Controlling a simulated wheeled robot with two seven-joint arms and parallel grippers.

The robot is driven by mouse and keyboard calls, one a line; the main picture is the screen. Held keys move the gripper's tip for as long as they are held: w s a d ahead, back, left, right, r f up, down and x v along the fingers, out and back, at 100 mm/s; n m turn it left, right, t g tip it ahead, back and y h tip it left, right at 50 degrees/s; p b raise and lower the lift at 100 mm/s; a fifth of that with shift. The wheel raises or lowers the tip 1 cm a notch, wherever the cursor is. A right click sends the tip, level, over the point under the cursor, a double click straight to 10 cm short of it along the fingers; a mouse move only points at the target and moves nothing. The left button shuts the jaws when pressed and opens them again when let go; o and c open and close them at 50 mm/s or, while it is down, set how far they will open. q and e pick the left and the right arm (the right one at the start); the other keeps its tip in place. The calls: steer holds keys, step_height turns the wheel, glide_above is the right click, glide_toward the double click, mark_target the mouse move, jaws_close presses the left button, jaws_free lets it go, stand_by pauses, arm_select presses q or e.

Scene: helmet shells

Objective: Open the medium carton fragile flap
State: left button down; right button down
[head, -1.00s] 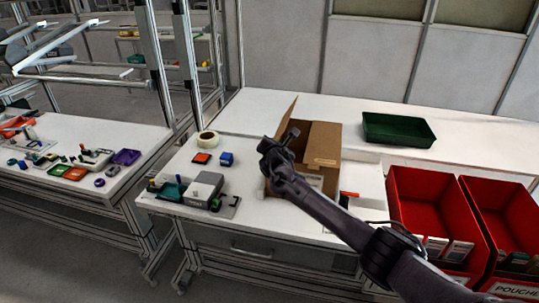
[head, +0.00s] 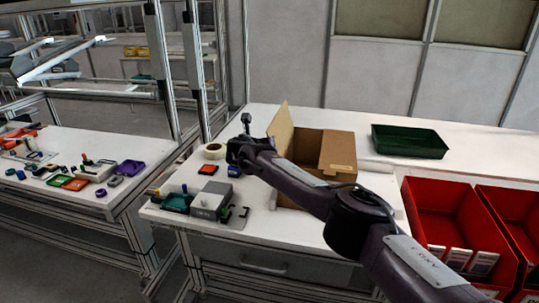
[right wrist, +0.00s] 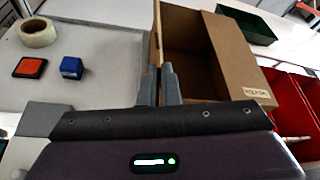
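The brown cardboard carton (head: 310,145) stands on the white bench, and its inside shows. Its left flap (head: 281,130) sticks up. A panel with a small pale label (head: 338,152) is at its right side; the label is too small to read. The carton also shows in the right wrist view (right wrist: 240,62). My right gripper (head: 246,122) is left of the upright flap in the head view, with the arm hiding the carton's front. In the right wrist view its fingers (right wrist: 159,72) are close together and appear empty, in front of the carton's left edge. My left gripper is out of view.
A tape roll (head: 214,151), an orange-red pad (head: 208,169) and a blue block (head: 233,170) lie left of the carton. A grey device (head: 208,205) is in front. A green tray (head: 408,141) is behind right. Red bins (head: 440,205) stand at right.

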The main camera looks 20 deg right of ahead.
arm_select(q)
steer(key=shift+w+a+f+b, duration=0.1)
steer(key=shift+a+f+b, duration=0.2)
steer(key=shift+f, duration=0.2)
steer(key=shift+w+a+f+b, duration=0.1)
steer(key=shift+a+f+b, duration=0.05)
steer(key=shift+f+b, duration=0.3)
arm_select(e)
steer(key=shift+w+a+f+n, duration=0.2)
steer(key=shift+a+f+n, duration=0.1)
steer(key=shift+a+f, duration=0.05)
steer(key=c, duration=1.6)
jaws_free()
steer(key=shift+c, duration=0.2)
steer(key=shift+r+h, duration=0.1)
steer(key=shift+h, duration=0.2)
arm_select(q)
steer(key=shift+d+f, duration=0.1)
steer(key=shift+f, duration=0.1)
arm_select(e)
steer(key=v, duration=0.7)
steer(key=shift+s+a, duration=0.2)
steer(key=shift+s, duration=0.05)
